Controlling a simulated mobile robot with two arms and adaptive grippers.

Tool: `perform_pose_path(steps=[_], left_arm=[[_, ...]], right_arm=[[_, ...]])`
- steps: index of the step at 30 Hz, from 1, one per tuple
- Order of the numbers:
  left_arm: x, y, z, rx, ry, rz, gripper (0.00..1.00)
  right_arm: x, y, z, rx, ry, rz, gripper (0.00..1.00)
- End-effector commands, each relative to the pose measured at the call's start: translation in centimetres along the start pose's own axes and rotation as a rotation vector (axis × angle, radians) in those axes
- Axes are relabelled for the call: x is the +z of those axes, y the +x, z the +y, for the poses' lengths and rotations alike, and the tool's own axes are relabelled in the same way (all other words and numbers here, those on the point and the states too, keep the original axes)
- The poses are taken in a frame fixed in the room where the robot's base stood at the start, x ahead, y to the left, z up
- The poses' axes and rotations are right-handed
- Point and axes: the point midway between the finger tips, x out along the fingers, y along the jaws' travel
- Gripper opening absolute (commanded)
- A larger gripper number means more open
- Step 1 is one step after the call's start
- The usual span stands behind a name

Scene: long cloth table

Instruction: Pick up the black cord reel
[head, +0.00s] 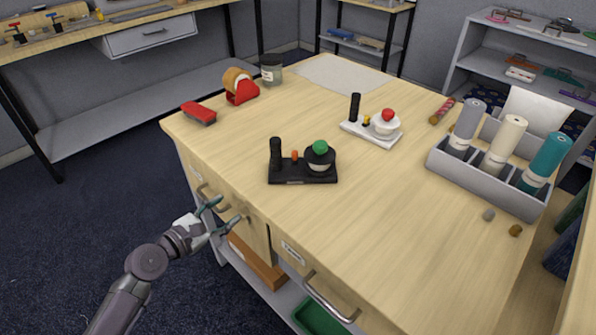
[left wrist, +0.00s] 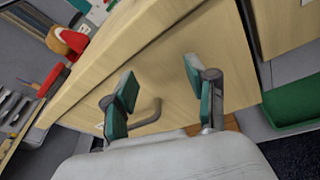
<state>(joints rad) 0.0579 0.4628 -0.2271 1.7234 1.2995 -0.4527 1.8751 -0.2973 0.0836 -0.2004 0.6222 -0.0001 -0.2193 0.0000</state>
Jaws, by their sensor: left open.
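The black cord reel (head: 303,178) appears to be the black unit upright on the wooden table, left of its middle. It has a flat base, a black post, a small orange knob and a round drum with a green top. A similar white unit (head: 372,131) with a red top stands behind it to the right. My left gripper (head: 228,211) is open and empty, in front of the table's drawer side and below the top, well apart from the black reel. In the left wrist view its open fingers (left wrist: 160,80) face a drawer front. My right gripper is not in view.
The table (head: 390,230) has a clear front middle. A red tape dispenser (head: 242,97), red stapler (head: 199,113) and dark jar (head: 271,70) stand at the left end. A grey rack (head: 490,186) holds bottles at right. A drawer handle (left wrist: 148,115) protrudes near my left fingers.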

Motion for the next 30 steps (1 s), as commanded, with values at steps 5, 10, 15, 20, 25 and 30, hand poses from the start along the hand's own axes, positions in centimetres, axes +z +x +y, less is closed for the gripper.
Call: perform_pose_path(steps=[5, 10, 15, 20, 25, 30], left_arm=[[9.6, -1.2, 0.5, -0.089, -0.285, -0.199, 0.57], [11.9, -0.9, 1.1, -0.111, -0.395, -0.243, 0.57], [12.7, 2.2, 0.9, -0.110, -0.398, -0.244, 0.57], [13.3, 5.1, 0.8, -0.108, -0.396, -0.243, 0.57], [13.6, 6.6, 0.6, -0.108, -0.395, -0.240, 0.57], [13.8, 8.1, 0.5, -0.109, -0.394, -0.241, 0.57]], right_arm=[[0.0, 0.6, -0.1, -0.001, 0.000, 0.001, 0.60], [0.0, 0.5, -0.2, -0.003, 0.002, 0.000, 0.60], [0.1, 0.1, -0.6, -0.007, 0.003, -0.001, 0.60], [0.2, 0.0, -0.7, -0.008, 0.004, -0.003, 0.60], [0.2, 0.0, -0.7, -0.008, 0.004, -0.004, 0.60], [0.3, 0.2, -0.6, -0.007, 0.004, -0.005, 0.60]])
